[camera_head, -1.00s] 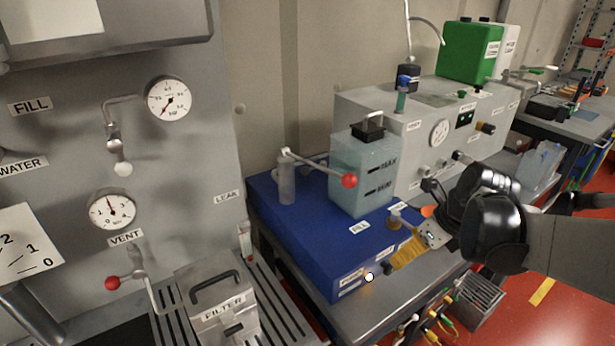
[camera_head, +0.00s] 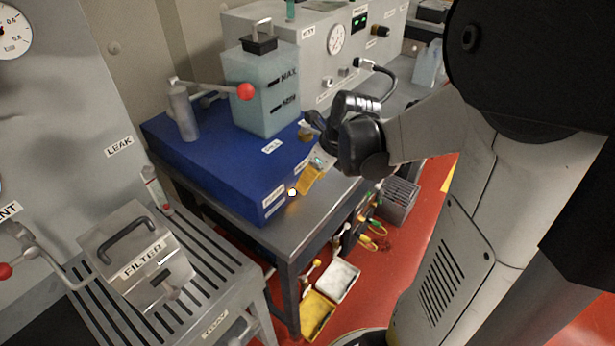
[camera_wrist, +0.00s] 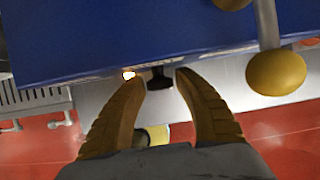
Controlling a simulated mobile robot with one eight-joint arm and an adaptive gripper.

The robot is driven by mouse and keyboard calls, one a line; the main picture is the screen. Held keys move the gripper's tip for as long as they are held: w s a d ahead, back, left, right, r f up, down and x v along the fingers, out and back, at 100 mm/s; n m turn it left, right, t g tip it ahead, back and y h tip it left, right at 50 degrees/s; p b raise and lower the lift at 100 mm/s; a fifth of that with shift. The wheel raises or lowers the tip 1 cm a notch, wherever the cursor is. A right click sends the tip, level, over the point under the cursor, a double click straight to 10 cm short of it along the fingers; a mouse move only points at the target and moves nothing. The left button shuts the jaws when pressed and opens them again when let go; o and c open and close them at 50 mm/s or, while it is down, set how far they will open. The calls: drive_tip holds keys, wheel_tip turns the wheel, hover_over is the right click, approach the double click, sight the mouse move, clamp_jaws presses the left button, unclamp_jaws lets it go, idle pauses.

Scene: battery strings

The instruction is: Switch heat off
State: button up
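The blue unit (camera_head: 200,165) stands on the grey bench in the head view. Its front face carries small labels (camera_head: 274,196) and a glowing white lamp (camera_head: 292,192); I cannot read a heat label clearly. In the wrist view, a small black switch or knob (camera_wrist: 160,77) sticks out from the unit's front, with the lit lamp (camera_wrist: 128,75) to its left. My gripper (camera_head: 311,180) is at the unit's front right edge. In the wrist view its yellow fingers (camera_wrist: 160,80) are open, one either side of the black knob, with no clear contact.
A translucent tank (camera_head: 265,90) and a red-ball lever (camera_head: 245,91) stand on the blue unit. A yellow rounded knob (camera_wrist: 276,73) shows close to the right finger in the wrist view. The filter box (camera_head: 140,255) is at the left. Bins and cables lie below the bench.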

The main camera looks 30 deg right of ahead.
clamp_jaws()
drive_tip(key=shift+h, duration=0.3)
drive_tip(key=shift+a+t+h, duration=0.15)
drive_tip(key=shift+t+h, duration=0.15)
drive_tip(key=shift+h, duration=0.4)
drive_tip(key=n+t+h, duration=0.1)
drive_tip(key=h, duration=0.2)
drive_tip(key=shift+f+b, duration=0.2)
drive_tip(key=shift+b, duration=0.2)
drive_tip(key=n+t+h+b, duration=0.1)
drive_tip(key=h+b, duration=0.1)
drive_tip(key=h, duration=0.1)
drive_tip(key=shift+s+f+t, duration=0.1)
drive_tip(key=shift+t, duration=0.2)
drive_tip(key=shift+n+t+h+b, duration=0.3)
drive_tip(key=shift+t+h+b, duration=0.35)
drive_tip(key=shift+h, duration=0.55)
drive_tip(key=o, duration=0.5)
unclamp_jaws()
drive_tip(key=shift+s+r, duration=0.1)
drive_tip(key=shift+r, duration=0.1)
